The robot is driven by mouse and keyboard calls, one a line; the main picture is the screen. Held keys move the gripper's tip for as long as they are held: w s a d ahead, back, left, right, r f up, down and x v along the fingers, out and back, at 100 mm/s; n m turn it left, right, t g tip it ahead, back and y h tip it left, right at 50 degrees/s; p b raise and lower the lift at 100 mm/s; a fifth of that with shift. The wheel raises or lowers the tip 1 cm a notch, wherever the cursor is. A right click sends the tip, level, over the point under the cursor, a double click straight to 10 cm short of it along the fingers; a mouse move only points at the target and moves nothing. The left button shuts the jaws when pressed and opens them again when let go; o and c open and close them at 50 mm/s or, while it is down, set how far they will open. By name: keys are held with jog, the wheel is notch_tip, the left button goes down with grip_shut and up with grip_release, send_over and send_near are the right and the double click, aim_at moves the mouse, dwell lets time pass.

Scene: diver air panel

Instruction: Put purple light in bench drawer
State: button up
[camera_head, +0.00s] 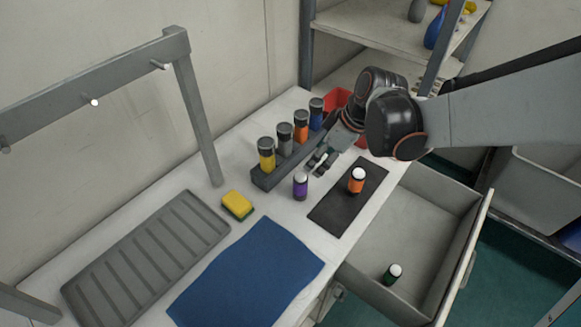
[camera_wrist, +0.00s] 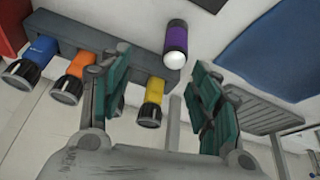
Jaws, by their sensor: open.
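The purple light (camera_head: 300,185), a small cylinder with a dark body, purple band and white top, stands upright on the bench top, left of the black mat. It also shows in the wrist view (camera_wrist: 176,42), above the space between the fingers. My gripper (camera_head: 319,163) is open and empty, just behind and to the right of the light, apart from it. Both green-padded fingers (camera_wrist: 158,95) show in the wrist view, spread wide. The bench drawer (camera_head: 413,228) is pulled open at the right.
An orange light (camera_head: 356,180) stands on the black mat (camera_head: 333,213). A grey rack (camera_head: 265,180) holds yellow, grey, orange and blue lights close to my gripper. A sponge (camera_head: 237,205), blue cloth (camera_head: 247,275) and ribbed tray (camera_head: 147,262) lie left. Shelves stand behind.

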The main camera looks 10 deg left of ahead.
aim_at(304, 176)
jog(key=shift+n+g, duration=0.3)
jog(key=b+x, duration=0.1)
jog(key=x, duration=0.2)
jog(key=s+b+x, duration=0.1)
jog(key=x, duration=0.2)
jog(key=a+x, duration=0.1)
jog(key=x, duration=0.1)
jog(key=shift+s+a+f+b, duration=0.2)
jog(key=shift+s+f+b, duration=0.1)
jog(key=shift+b, duration=0.1)
jog(key=shift+b+x, duration=1.35)
jog(key=shift+x, duration=1.55)
jog(key=shift+a+r, duration=0.15)
jog(key=shift+a, duration=0.05)
grip_shut()
notch_tip(304, 176, up, 20)
jog(key=p, duration=1.3)
jog(key=shift+p, duration=0.35)
